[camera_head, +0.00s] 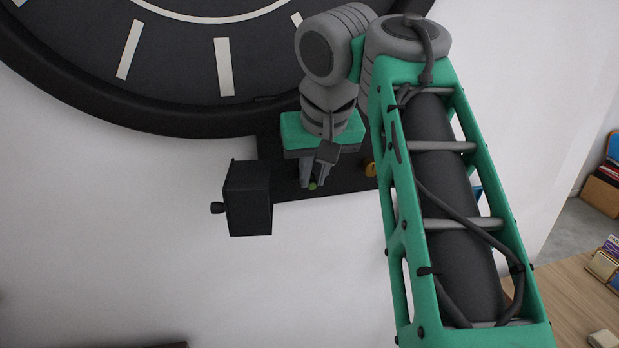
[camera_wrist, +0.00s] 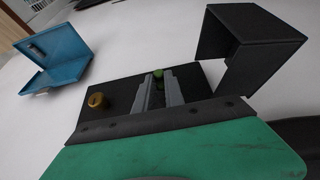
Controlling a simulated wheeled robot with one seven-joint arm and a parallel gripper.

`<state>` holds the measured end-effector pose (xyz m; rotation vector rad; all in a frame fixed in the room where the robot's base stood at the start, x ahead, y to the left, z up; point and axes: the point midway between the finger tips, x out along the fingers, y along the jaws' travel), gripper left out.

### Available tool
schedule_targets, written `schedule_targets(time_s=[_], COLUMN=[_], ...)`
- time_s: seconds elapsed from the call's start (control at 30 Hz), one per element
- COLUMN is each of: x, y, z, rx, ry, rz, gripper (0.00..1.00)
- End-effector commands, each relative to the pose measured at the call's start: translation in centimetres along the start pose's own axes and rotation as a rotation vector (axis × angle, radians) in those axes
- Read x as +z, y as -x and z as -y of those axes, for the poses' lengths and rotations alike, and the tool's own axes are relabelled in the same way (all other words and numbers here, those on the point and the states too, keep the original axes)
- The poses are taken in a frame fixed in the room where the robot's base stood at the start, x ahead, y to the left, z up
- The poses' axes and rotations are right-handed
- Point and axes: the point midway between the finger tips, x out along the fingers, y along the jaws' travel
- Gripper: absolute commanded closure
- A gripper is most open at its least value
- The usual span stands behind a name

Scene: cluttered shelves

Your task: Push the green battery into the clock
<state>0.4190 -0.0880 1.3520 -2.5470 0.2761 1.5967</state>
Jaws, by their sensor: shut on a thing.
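The large dark wall clock (camera_head: 170,105) fills the upper left of the head view. A black panel (camera_head: 340,182) sits at its lower edge; it also shows in the wrist view (camera_wrist: 122,88). My gripper (camera_head: 313,180) is in front of this panel, pointing down in the head view. The green battery (camera_head: 312,186) shows as a small green tip at the fingertips. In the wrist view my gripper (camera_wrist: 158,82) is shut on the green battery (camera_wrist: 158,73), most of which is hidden. I cannot tell how deep the battery sits in the panel.
A black box-like cover with a knob (camera_head: 248,198) stands open at the panel's left; it shows in the wrist view (camera_wrist: 250,45). A yellow knob-like piece (camera_wrist: 97,101) sits on the panel. A blue open box-like part (camera_wrist: 62,55) lies beyond. A wooden table (camera_head: 570,300) stands lower right.

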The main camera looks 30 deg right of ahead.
Motion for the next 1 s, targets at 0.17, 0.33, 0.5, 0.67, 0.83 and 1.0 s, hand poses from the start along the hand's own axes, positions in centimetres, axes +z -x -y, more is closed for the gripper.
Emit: schedule_targets(time_s=[0.17, 0.33, 0.5, 0.67, 0.83, 1.0], x=[-0.1, -0.1, -0.1, -0.1, -0.3, -0.6], y=[-0.1, 0.0, -0.1, -0.1, 0.9, 4.4], z=[0.0, 0.0, 0.0, 0.0, 0.0, -0.1], rx=[0.0, 0.0, 0.0, 0.0, 0.0, 0.001], ry=[0.0, -0.001, -0.001, -0.001, -0.001, -0.003], rz=[-0.001, -0.001, -0.001, 0.0, -0.001, -0.002], gripper=[1.0, 0.74, 0.61, 0.61, 0.61, 0.61])
